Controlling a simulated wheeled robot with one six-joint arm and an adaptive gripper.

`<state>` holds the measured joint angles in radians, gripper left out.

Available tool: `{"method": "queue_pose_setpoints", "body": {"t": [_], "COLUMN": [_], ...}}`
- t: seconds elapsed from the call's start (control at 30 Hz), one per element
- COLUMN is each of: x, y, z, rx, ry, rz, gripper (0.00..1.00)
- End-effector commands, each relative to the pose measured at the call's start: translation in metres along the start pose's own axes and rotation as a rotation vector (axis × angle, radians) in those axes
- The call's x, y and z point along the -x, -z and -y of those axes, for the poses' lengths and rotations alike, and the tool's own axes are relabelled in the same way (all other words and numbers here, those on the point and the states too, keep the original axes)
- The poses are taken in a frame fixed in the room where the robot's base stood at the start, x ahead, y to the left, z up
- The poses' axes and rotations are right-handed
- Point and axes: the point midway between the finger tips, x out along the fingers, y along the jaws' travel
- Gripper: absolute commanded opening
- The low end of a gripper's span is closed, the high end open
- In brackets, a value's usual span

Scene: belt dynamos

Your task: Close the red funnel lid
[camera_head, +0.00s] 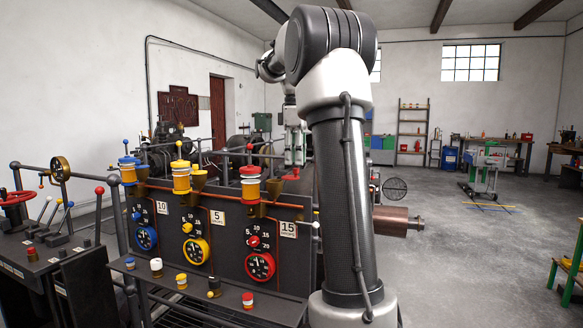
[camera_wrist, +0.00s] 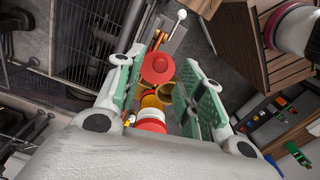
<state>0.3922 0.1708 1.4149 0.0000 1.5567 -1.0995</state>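The red funnel lid (camera_wrist: 157,66) shows in the wrist view as a round red disc with a small centre mark, standing open beside the brass funnel (camera_wrist: 168,91). The funnel mouth is uncovered. A red, white and yellow oiler (camera_wrist: 151,117) is beside the funnel. In the head view the red oiler (camera_head: 250,182) and the lid (camera_head: 291,174) show at the right end of the dynamo panel. My gripper (camera_wrist: 161,72) is open and empty, its green-padded fingers on either side of the lid's view, with no contact visible. In the head view my gripper (camera_head: 295,146) is above the lid.
Yellow (camera_head: 181,178) and blue (camera_head: 128,170) oilers stand to the left along the panel (camera_head: 222,240). A white-knobbed lever (camera_wrist: 181,16) stands near the lid. My arm hides the panel's right side. Open floor (camera_head: 450,240) lies to the right.

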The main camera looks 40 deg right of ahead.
Motion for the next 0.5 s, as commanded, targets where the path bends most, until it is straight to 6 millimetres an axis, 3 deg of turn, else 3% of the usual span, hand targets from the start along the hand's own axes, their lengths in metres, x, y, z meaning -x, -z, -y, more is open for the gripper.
{"method": "queue_pose_setpoints", "body": {"t": [0.2,0.5], "x": [-0.028,-0.033], "y": [0.000,0.000], "z": [0.001,0.000], "rx": [-0.001,-0.001], "ry": [0.001,-0.001], "rz": [0.001,-0.001], "gripper": [0.38,0.38]}}
